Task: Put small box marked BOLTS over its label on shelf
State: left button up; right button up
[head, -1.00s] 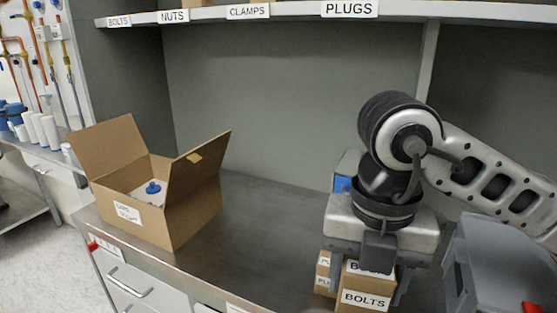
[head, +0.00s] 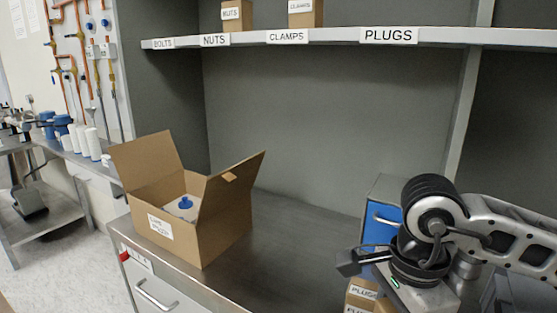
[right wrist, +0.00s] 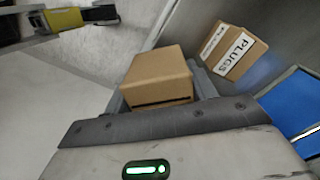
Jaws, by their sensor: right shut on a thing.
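The shelf label BOLTS (head: 163,44) is at the left end of the shelf's front edge in the head view. The shelf above it shows no box. My right gripper (right wrist: 162,92) is shut on a small brown cardboard box (right wrist: 157,68) in the right wrist view. A dark edge shows on the box's near side, but its lettering cannot be read now. In the head view the right wrist is at the lower right, and the held box is hidden or out of frame. My left gripper is not in view.
A PLUGS box (head: 364,291) stands on the counter by my right wrist, beside a blue-fronted cabinet (head: 381,222). An open carton (head: 196,225) stands at the counter's left. NUTS (head: 237,14) and CLAMPS (head: 305,13) boxes sit on the shelf. The middle counter is clear.

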jog(key=n, duration=0.1)
jog(key=f+n, duration=0.1)
jog(key=n, duration=0.2)
jog(key=shift+w+d+f+n, duration=0.2)
jog(key=shift+w+d+n, duration=0.05)
jog(key=shift+d+n, duration=0.15)
jog(key=n, duration=0.2)
jog(key=f+n, duration=0.1)
jog(key=n, duration=0.1)
jog(key=shift+w+d+f, duration=0.1)
jog(key=shift+w+d, duration=0.1)
jog(key=shift+d, duration=0.15)
jog(key=n, duration=0.2)
jog(key=f+n, duration=0.1)
jog(key=n, duration=0.1)
jog(key=d+f+n, duration=0.1)
jog(key=n, duration=0.2)
jog(key=shift+w, duration=0.25)
jog(key=shift+s, duration=0.1)
